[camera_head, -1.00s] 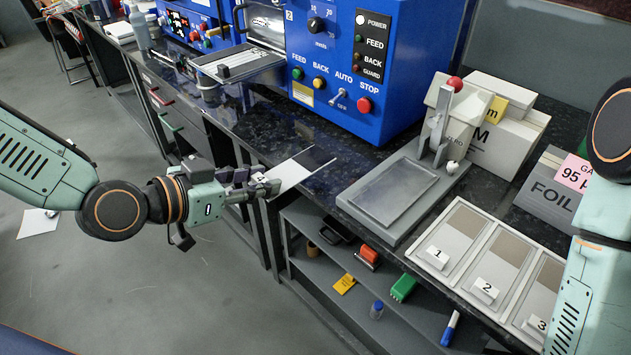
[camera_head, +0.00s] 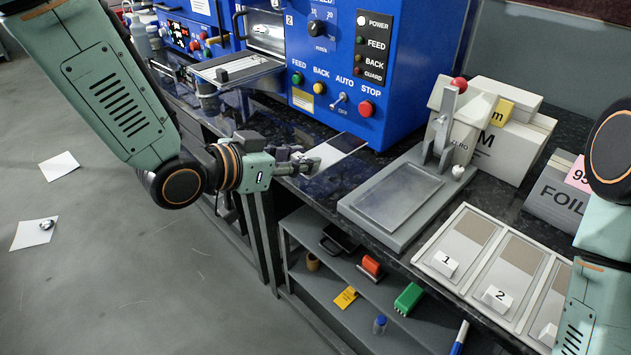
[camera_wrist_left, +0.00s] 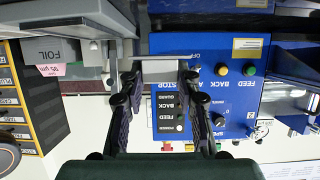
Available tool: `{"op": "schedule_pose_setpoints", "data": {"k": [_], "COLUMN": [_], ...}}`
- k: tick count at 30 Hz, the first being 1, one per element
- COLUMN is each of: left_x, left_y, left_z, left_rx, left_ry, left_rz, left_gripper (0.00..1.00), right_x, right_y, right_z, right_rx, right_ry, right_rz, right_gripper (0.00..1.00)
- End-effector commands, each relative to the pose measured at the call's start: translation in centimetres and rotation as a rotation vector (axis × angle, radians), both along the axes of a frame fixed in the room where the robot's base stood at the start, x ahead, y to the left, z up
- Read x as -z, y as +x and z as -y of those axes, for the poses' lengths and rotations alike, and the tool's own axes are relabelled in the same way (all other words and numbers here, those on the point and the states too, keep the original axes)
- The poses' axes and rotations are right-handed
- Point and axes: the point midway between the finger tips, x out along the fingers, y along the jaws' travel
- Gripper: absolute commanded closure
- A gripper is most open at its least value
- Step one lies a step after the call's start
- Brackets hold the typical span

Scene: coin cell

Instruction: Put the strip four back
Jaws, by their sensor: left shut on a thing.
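My left gripper (camera_head: 308,166) is shut on a strip (camera_head: 330,156), holding it at its near end. The strip has a pale near part and a dark far part, and is above the dark bench in front of the blue machine (camera_head: 345,60). In the left wrist view the strip (camera_wrist_left: 160,66) shows pale grey between the fingertips (camera_wrist_left: 160,80). A white tray (camera_head: 452,292) at the lower right has compartments tagged 1 (camera_head: 445,262) and 2 (camera_head: 497,297). A further compartment is partly hidden by my right arm. No compartment tagged 4 shows. My right gripper is out of view.
A grey press plate (camera_head: 400,195) with a red-knobbed lever (camera_head: 447,112) stands between the machine and the tray. White boxes (camera_head: 505,145) and a foil box (camera_head: 558,190) stand behind. An open shelf (camera_head: 330,262) below the bench holds several small items.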

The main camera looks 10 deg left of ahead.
Motion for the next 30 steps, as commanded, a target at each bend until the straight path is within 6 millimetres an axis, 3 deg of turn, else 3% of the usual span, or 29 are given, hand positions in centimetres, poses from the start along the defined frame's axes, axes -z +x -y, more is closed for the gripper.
{"op": "schedule_pose_setpoints", "data": {"k": [8, 10, 17, 24, 30], "left_x": [0.3, 1.6, 2.9, 7.0, 7.1], "left_y": [3.3, 3.2, 3.1, 3.1, 3.5], "left_z": [2.4, 2.2, 2.2, 2.2, 2.4], "left_rx": [0.004, 0.0, 0.001, 0.0, 0.001], "left_ry": [0.001, -0.003, -0.002, -0.001, -0.001], "left_rz": [0.001, -0.003, -0.001, -0.002, 0.001], "left_gripper": [0.88, 0.88, 0.88, 0.88, 0.88], "right_x": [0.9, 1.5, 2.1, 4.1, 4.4], "right_y": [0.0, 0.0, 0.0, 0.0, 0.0], "right_z": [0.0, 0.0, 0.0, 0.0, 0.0], "right_rx": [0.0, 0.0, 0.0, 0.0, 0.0], "right_ry": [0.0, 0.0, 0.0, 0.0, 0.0], "right_rz": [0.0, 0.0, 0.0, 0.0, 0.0], "right_gripper": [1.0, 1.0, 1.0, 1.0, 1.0]}}
